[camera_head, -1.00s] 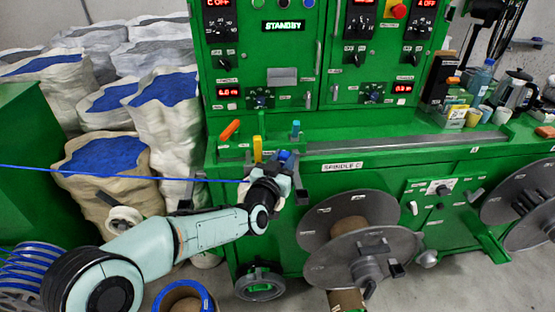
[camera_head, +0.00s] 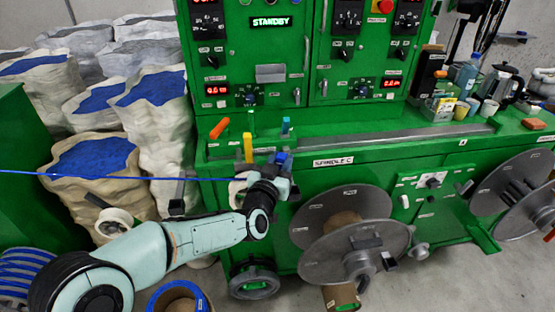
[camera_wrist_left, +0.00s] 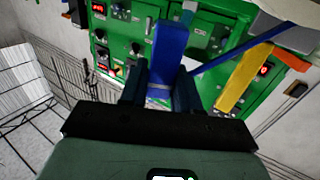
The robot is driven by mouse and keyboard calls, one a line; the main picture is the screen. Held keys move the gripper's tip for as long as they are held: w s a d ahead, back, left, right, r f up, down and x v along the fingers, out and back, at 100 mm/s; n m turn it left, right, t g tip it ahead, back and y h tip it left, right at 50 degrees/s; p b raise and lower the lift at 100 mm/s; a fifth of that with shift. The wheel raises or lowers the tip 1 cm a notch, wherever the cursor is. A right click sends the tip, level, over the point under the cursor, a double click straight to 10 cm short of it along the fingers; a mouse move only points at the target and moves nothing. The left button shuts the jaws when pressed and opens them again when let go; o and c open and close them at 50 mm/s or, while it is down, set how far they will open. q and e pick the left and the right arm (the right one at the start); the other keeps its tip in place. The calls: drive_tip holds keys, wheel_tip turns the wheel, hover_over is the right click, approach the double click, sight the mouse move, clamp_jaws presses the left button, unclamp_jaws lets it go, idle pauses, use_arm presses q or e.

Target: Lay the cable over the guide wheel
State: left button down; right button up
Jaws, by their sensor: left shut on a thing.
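The blue cable (camera_head: 110,176) runs taut and nearly level from the left edge of the head view to my left gripper (camera_head: 284,163). My left gripper is at the front edge of the green machine, shut on the cable's thick blue end (camera_wrist_left: 168,45), which stands between the fingers in the left wrist view. The thin cable (camera_wrist_left: 240,54) also shows there, running up to the right. A pale wheel (camera_head: 237,190) shows partly behind my left wrist; it looks like the guide wheel, but I cannot tell whether the cable touches it. My right gripper is not in view.
A yellow post (camera_head: 248,149), an orange handle (camera_head: 219,128) and a teal handle (camera_head: 286,126) stand on the machine's ledge near the gripper. A large grey reel (camera_head: 350,252) is below right. Sacks (camera_head: 155,135) crowd the left. A blue-rimmed spool (camera_head: 180,297) is below.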

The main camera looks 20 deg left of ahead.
use_arm(q)
drive_tip(key=shift+s+d+f+b, duration=0.1)
drive_tip(key=shift+s+d, duration=0.25)
drive_tip(key=shift+d, duration=0.25)
drive_tip(key=shift+s+d+f+b, duration=0.15)
drive_tip(key=shift+s+d, duration=0.2)
drive_tip(key=shift+d, duration=0.25)
drive_tip(key=shift+s+d+f+b, duration=0.1)
drive_tip(key=shift+s+d, duration=0.25)
drive_tip(key=shift+d, duration=0.25)
